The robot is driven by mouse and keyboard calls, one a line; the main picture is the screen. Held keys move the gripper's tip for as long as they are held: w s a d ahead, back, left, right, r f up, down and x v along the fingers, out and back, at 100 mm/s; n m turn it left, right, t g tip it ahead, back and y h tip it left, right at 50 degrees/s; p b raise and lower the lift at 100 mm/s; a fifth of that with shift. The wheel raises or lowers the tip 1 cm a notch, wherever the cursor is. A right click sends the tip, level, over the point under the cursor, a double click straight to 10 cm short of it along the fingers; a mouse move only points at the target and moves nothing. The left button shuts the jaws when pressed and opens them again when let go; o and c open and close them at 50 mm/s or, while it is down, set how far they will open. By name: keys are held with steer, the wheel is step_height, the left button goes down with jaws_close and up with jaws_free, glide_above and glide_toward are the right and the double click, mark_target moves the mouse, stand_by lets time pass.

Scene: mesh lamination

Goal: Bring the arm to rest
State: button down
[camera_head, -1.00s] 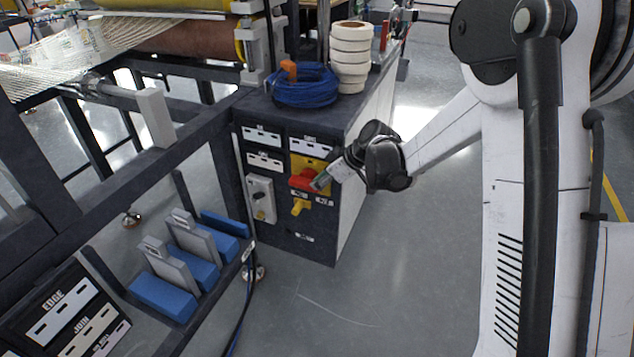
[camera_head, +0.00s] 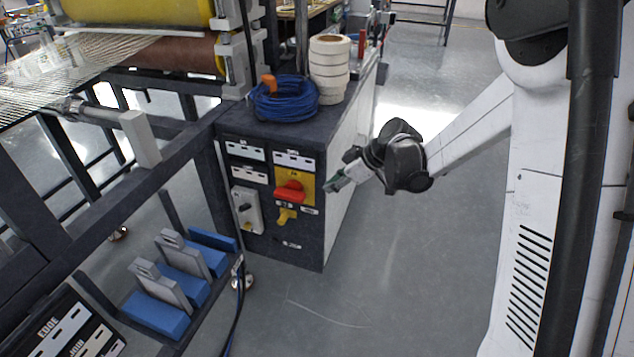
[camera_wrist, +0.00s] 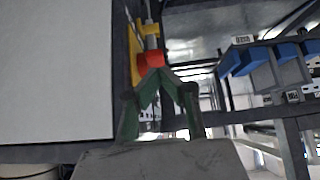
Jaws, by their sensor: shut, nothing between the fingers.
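My gripper (camera_head: 333,186) is at the front right edge of the dark control cabinet (camera_head: 265,240), with my white arm reaching in from the right. In the wrist view my gripper (camera_wrist: 157,75) shows green fingers meeting at their tips, with nothing between them. The red rotary switch (camera_head: 290,191) on its yellow plate sits left of the fingertips, with a gap in the head view. In the wrist view the red knob (camera_wrist: 149,60) appears just beyond the tips; whether they touch it cannot be told there.
A blue cable coil (camera_head: 284,101) and a stack of white rolls (camera_head: 328,70) stand on the cabinet top. A yellow lever (camera_head: 286,215) is below the red switch. Blue-and-grey blocks (camera_head: 170,285) sit on the rack at lower left. The floor right of the cabinet is clear.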

steer(key=shift+s+d+r, duration=0.1)
steer(key=shift+s+d, duration=0.15)
steer(key=shift+d, duration=0.25)
steer(key=s+d+r+m+t+h+p, duration=0.1)
steer(key=s+d+r+m+h+p, duration=0.15)
steer(key=s+r, duration=0.45)
steer(key=s+d+r+m+t+h+p, duration=0.15)
steer(key=s+r+m, duration=0.3)
steer(key=r, duration=0.45)
steer(key=s+d+r+m+h+p, duration=0.1)
steer(key=s+d+r+m+p, duration=0.1)
steer(key=s, duration=0.7)
steer(key=s+d+r+m+t+h+p, duration=0.1)
steer(key=s+d+r+m+h+p, duration=0.1)
steer(key=s+r, duration=0.4)
steer(key=shift+s+d+m+p, duration=0.4)
steer(key=shift+s+d+m, duration=0.3)
steer(key=shift+s+m, duration=0.6)
steer(key=shift+s+t, duration=0.2)
steer(key=shift+t, duration=0.05)
